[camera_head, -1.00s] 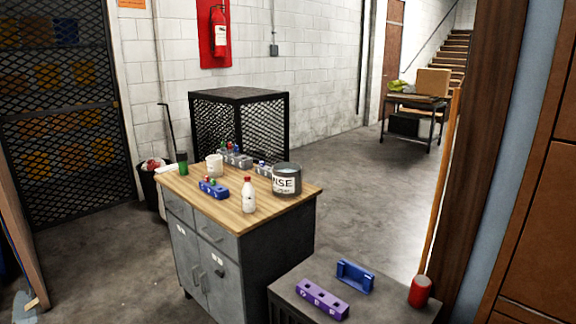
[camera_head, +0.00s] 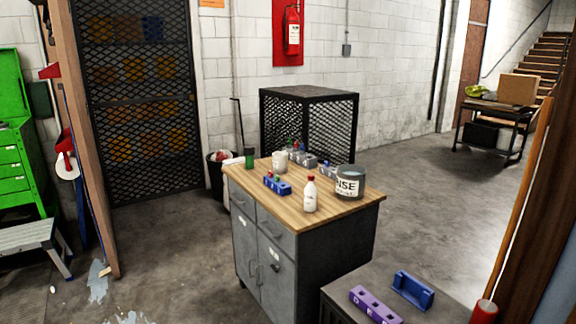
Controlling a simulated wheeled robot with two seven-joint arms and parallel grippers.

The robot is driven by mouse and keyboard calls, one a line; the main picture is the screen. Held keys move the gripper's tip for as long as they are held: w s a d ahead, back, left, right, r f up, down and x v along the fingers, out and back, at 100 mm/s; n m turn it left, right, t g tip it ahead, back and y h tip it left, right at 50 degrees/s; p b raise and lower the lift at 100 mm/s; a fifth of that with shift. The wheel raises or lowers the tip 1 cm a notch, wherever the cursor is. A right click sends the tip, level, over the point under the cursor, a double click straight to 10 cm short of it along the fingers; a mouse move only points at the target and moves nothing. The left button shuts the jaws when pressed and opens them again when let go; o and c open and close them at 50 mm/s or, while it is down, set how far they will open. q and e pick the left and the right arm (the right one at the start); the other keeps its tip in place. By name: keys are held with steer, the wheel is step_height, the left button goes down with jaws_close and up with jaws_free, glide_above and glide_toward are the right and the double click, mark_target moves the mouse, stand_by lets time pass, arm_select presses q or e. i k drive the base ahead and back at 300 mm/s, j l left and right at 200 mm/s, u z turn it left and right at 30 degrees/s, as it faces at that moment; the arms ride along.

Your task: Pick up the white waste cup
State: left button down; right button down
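A white cup (camera_head: 279,161) stands upright on the wooden top of the grey cabinet (camera_head: 240,178), toward its back left. It is between a dark green-capped container (camera_head: 249,157) and a grey block with small coloured items (camera_head: 303,157). A blue holder (camera_head: 277,184) is just in front of it. A white bottle with a red cap (camera_head: 310,196) and a grey tub marked with black letters (camera_head: 350,182) stand to its right. Neither of my grippers is in view.
A wooden partition edge (camera_head: 88,150) stands at left. Floor is open left of the cabinet (camera_head: 170,250).

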mark_target(280, 158)
steer(key=i+j+z, duration=0.15)
steer(key=z, duration=0.7)
steer(key=i+j+z, duration=0.15)
steer(key=j+z, duration=0.25)
steer(key=j, duration=0.35)
steer(key=j+z, duration=0.4)
steer(key=j, duration=0.4)
steer(key=j+z, duration=0.15)
steer(key=j, duration=2.3)
steer(key=k, duration=0.05)
